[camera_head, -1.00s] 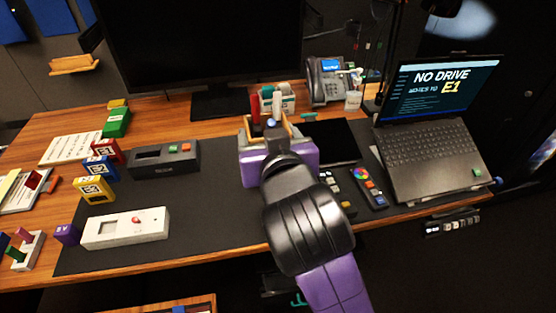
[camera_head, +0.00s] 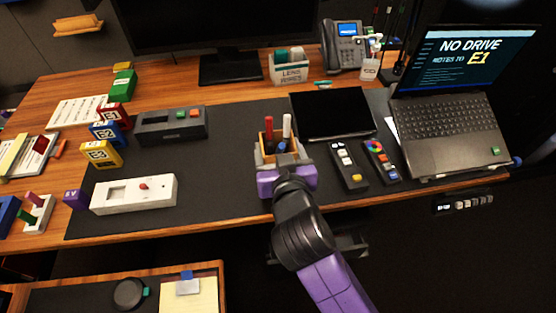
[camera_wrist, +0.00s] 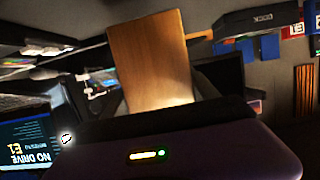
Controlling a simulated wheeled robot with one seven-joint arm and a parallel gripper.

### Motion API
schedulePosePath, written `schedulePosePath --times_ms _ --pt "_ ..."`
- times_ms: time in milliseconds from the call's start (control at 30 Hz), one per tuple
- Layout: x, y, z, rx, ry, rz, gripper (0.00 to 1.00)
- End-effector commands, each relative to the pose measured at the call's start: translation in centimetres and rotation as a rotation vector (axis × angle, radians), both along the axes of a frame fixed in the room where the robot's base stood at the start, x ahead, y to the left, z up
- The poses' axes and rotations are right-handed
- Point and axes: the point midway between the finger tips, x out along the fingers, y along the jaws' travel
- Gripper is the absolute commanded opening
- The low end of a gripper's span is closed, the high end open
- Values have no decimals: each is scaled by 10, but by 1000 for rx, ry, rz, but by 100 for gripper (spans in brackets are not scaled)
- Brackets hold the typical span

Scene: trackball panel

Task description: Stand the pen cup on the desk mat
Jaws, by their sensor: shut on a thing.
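The pen cup (camera_head: 268,146) is a wooden square holder with a red, a white and a dark pen upright in it. My gripper (camera_head: 282,160), purple with grey fingers, is shut on it from the front. The cup looks upright over the front middle part of the dark desk mat (camera_head: 225,190). My gripper hides its base, so I cannot tell whether it touches the mat. In the wrist view the cup's plain wooden side (camera_wrist: 150,60) fills the upper middle.
A dark tablet (camera_head: 333,114) lies behind and right of the cup. Two remotes (camera_head: 348,165) (camera_head: 381,160) and the laptop (camera_head: 450,115) stand to the right. A white device (camera_head: 135,194) and grey box (camera_head: 172,125) lie left. Mat between the white device and cup is clear.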

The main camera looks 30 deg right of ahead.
Motion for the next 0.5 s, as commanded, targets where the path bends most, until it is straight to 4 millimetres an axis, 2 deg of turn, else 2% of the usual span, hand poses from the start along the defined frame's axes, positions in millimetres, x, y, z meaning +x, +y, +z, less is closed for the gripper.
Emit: schedulePosePath --times_ms 333,500 --pt "0 0 -40 -2 2 1 21" --pt "0 0 -44 0 -2 1 21"
